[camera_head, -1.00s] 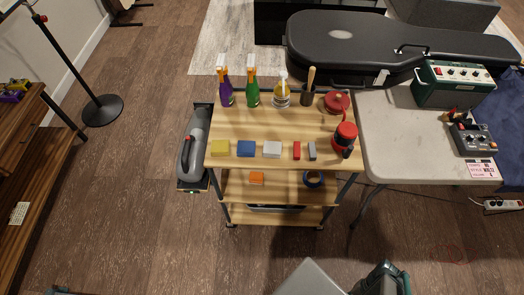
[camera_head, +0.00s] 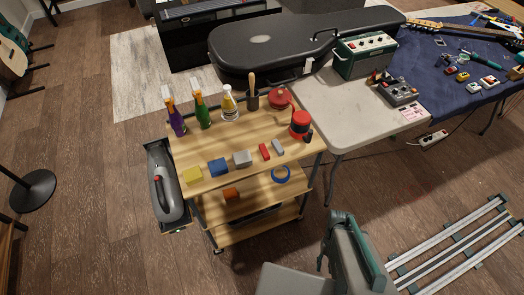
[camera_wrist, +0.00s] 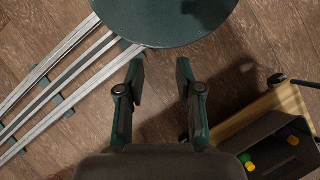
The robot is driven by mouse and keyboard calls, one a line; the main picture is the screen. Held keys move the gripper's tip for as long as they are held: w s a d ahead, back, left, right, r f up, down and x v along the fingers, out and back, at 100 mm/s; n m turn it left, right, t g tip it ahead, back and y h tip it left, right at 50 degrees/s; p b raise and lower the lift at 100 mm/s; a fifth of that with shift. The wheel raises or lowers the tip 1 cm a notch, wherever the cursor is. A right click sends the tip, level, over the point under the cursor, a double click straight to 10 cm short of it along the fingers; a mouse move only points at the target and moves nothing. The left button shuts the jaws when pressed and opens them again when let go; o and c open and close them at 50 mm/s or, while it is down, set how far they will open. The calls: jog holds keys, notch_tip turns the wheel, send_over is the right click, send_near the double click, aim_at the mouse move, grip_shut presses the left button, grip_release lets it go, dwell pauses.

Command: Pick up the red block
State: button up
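The red block (camera_head: 264,151) lies on the top shelf of the wooden cart (camera_head: 218,177), near its front edge. It sits between a white block (camera_head: 242,158) on its left and a grey block (camera_head: 278,146) on its right, with small gaps. In the wrist view my gripper (camera_wrist: 160,70) is open with nothing between its fingers, above the floor. The red block does not show in the wrist view. In the head view part of my arm (camera_head: 350,255) is at the bottom, well apart from the cart.
A blue block (camera_head: 218,167) and a yellow block (camera_head: 192,174) share the front row. A grey table (camera_head: 335,108) adjoins the cart on the right. Floor rails (camera_head: 450,245) run at right.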

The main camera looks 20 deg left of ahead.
jog(key=w+a+r+n+t+p, duration=0.25)
jog(key=w+a+r, duration=0.25)
jog(key=w+r, duration=0.55)
notch_tip(320, 180, up, 31)
jog(key=n+t+p, duration=0.4)
send_over(264, 150)
jog(key=shift+y, duration=0.3)
jog(key=shift+f+p, duration=1.55)
jog(key=shift+f, duration=3.6)
grip_shut()
